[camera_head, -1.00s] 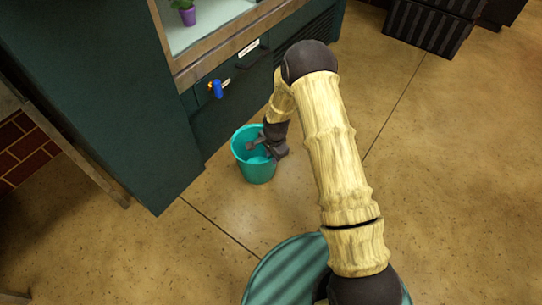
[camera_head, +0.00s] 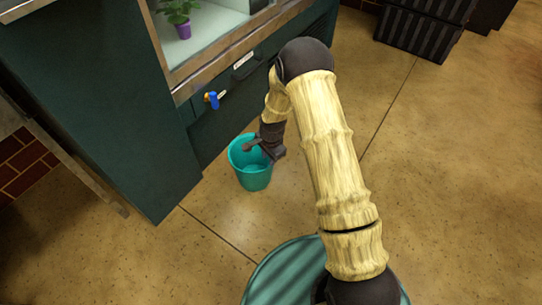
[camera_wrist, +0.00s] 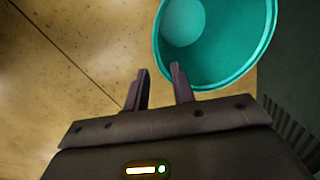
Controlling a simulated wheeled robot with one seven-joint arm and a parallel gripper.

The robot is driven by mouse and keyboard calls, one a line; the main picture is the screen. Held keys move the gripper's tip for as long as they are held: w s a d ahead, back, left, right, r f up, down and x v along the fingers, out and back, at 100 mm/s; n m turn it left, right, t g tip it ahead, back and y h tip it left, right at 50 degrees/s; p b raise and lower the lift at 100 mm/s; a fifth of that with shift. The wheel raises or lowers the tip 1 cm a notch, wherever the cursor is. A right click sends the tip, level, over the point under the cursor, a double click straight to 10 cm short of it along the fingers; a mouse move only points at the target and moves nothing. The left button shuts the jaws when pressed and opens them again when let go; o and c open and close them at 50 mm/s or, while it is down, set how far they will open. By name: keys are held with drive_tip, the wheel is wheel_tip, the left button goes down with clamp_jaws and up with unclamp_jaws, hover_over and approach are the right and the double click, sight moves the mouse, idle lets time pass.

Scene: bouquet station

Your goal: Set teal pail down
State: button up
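The teal pail (camera_head: 252,179) stands upright on the floor beside the dark green cabinet. Its mouth faces up and it looks empty. My gripper (camera_head: 260,147) is at the pail's right rim, pointing down. In the wrist view the pail (camera_wrist: 266,42) fills the upper right. There my gripper (camera_wrist: 161,67) shows two fingers apart with a gap between them. One finger overlaps the inside of the pail and the other lies outside its rim. Nothing looks clamped. I cannot tell how far the fingertips are above the rim.
The dark green cabinet (camera_head: 95,100) stands just behind and left of the pail, with a blue-handled tap (camera_head: 212,99) above. A purple potted plant (camera_head: 182,25) sits on its shelf. Dark crates (camera_head: 425,28) stand at the back right. The floor to the right is clear.

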drive_tip(key=s+d+r+n+t, duration=0.1)
drive_tip(key=s+d+r+n, duration=0.25)
drive_tip(key=r, duration=0.55)
drive_tip(key=s+d+r+n, duration=0.2)
drive_tip(key=s+d+r, duration=0.2)
drive_tip(key=r, duration=0.4)
drive_tip(key=s+d+r+n, duration=0.5)
drive_tip(key=s+r, duration=0.4)
drive_tip(key=s, duration=0.4)
drive_tip(key=shift+t+h, duration=0.3)
drive_tip(key=shift+h, duration=0.1)
drive_tip(key=shift+o, duration=0.4)
drive_tip(key=shift+d, duration=0.1)
